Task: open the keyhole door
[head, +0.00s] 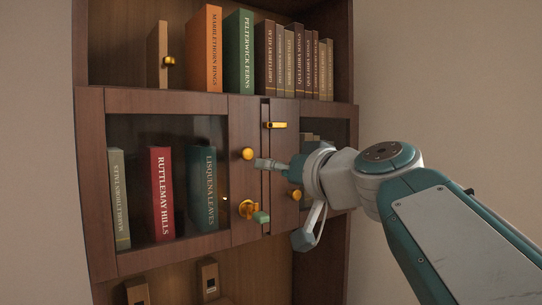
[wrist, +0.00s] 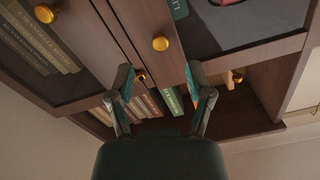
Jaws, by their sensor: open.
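The cabinet's left glass door (head: 170,245) carries a round gold knob (head: 248,153). Below the knob is a gold fitting with a green end (head: 261,217); it looks like a key in a lock. A narrow dark gap runs along this door's right edge; I cannot tell whether the door is ajar. My gripper (head: 280,201) is open and empty in front of the door edges, one finger near the left door's knob. In the wrist view my gripper (wrist: 161,78) has its fingers spread, and the left door's knob (wrist: 160,43) shows beyond them.
The right glass door has a gold knob (head: 296,195) and a gold latch (head: 277,125) at its top, partly behind my arm. Books (head: 160,190) stand behind the left glass. The upper shelf holds more books (head: 240,50) and a wooden piece (head: 157,55). Plain wall lies to the right.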

